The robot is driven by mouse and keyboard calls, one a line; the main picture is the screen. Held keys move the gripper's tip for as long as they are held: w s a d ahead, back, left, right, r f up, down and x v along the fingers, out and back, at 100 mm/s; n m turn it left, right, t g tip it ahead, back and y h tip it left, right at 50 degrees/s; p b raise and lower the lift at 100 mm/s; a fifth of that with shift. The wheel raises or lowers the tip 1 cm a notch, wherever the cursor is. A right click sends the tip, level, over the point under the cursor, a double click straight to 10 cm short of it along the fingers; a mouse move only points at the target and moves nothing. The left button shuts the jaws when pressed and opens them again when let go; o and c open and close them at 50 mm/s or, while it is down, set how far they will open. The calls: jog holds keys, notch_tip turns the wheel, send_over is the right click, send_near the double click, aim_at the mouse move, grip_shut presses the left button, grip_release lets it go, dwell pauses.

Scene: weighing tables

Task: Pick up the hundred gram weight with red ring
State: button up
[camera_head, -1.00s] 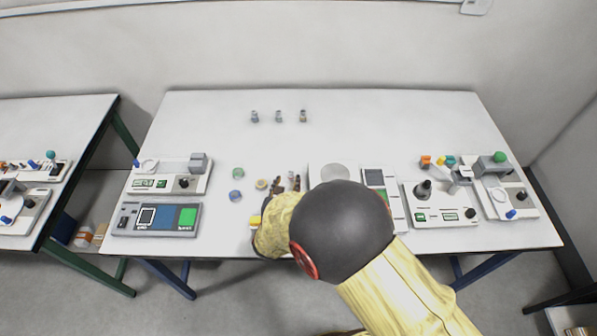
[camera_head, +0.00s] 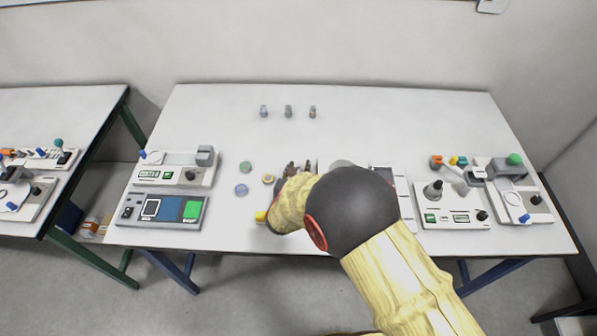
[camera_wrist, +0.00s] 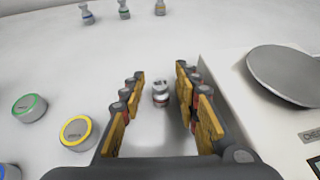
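A small metal weight (camera_wrist: 160,92) stands upright on the table between my fingers in the wrist view. Its lower band looks dark reddish, but it is too small to be sure of the ring colour. My gripper (camera_wrist: 160,80) is open around it, with a gap to the fingers on both sides. In the head view my gripper (camera_head: 298,168) is at the table's middle, left of the scale; my arm hides much of that area, and I cannot make out the weight there.
Low round discs with green (camera_wrist: 30,107), yellow (camera_wrist: 77,132) and blue (camera_head: 241,190) rings lie to the left. A scale with a round pan (camera_wrist: 287,74) is close on the right. Three small weights (camera_head: 288,111) stand at the back. The table's back middle is mostly clear.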

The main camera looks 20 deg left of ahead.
grip_shut()
dwell(0.6)
